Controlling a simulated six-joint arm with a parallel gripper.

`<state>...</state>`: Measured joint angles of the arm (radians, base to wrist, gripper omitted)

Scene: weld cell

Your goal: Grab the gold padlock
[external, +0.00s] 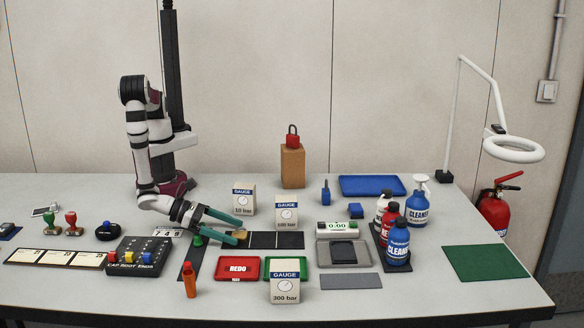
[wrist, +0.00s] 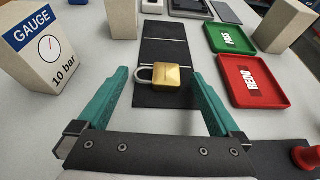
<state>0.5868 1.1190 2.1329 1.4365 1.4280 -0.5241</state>
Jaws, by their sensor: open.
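The gold padlock (wrist: 172,77) lies on a black strip mat (wrist: 165,97) in the wrist view, its silver shackle pointing left. It sits between and slightly beyond the fingertips of my gripper (wrist: 158,78), which is open with teal fingers on either side. In the external view my gripper (external: 236,226) is low over the table, and the gold padlock (external: 240,236) shows as a small gold patch by the fingertips, partly hidden. A red padlock (external: 292,140) stands on a brown block at the back.
A 10 bar gauge box (wrist: 42,50) stands left of my gripper in the wrist view. A red REDO tray (wrist: 252,82) and a green tray (wrist: 231,38) lie to the right. In the external view a 100 bar gauge box (external: 287,213) stands behind the mat.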

